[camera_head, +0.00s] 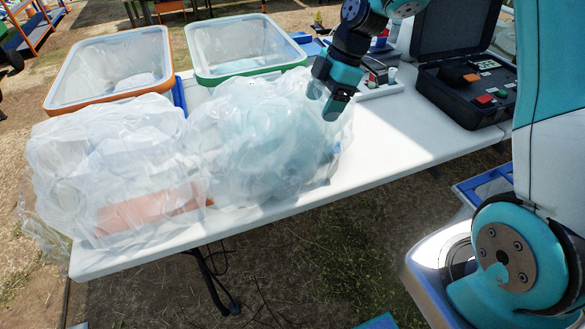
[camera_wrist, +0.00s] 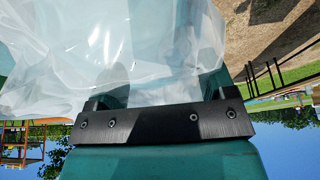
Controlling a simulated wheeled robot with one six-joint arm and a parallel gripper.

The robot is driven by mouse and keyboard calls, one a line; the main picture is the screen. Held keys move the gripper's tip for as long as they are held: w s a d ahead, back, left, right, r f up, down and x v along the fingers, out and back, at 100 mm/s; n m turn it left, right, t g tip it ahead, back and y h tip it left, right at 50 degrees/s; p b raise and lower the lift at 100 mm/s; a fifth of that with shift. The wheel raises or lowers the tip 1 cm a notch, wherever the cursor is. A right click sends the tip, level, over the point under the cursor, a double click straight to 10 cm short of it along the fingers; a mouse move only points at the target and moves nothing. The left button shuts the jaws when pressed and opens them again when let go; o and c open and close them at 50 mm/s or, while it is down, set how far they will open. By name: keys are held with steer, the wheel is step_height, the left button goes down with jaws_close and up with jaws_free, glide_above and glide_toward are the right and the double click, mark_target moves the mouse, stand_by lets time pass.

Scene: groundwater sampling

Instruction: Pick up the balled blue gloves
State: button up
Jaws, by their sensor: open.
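I cannot make out the balled blue gloves in either view. A clear, crumpled plastic bag (camera_head: 262,140) with a bluish tint sits on the white table, and its contents are too blurred to name. My gripper (camera_head: 325,97) is at that bag's upper right edge, pointing down, open, with nothing seen in its jaws. In the wrist view, clear plastic (camera_wrist: 130,50) fills much of the space in front of my gripper (camera_wrist: 160,80) and partly veils its fingers. I cannot tell whether they touch it.
A second clear bag (camera_head: 110,160) with something orange inside lies at left. An orange-rimmed bin (camera_head: 62,62) and a green-rimmed bin (camera_head: 290,66) stand behind. An open black case (camera_head: 450,102) is at right. The white table (camera_head: 400,140) is clear at front right.

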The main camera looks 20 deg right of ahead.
glide_toward(295, 158)
steer(key=x, duration=0.5)
steer(key=shift+s+d, duration=0.1)
steer(key=p+x, duration=0.1)
steer(key=x, duration=0.5)
steer(key=shift+a+f, duration=0.1)
steer(key=shift+a, duration=0.15)
steer(key=c, duration=1)
